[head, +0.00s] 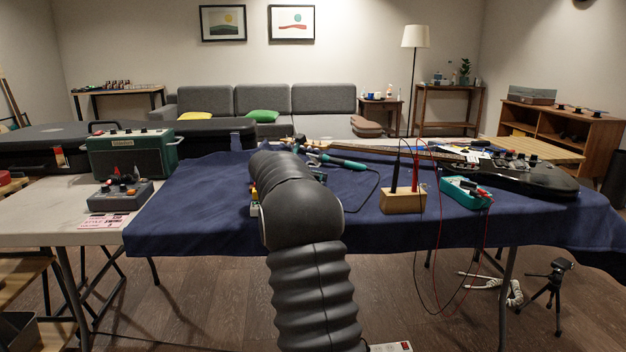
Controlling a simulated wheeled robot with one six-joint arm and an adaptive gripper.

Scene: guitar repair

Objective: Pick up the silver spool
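I cannot make out a silver spool in the head view. My arm rises through the middle of the picture and hides part of the blue-covered table (190,205). The end of my arm is behind its own links, so my gripper does not show, nor does anything it may hold. Small items, one with yellow on it (254,192), peek out at the left edge of my arm, too covered to identify.
A soldering iron with a teal handle (343,162) lies right of my arm. A wooden block (402,201) with probes, a teal meter (464,193) and a black guitar (520,175) are further right. A green amplifier (130,154) and grey pedal (120,195) stand left. The cloth's front left is clear.

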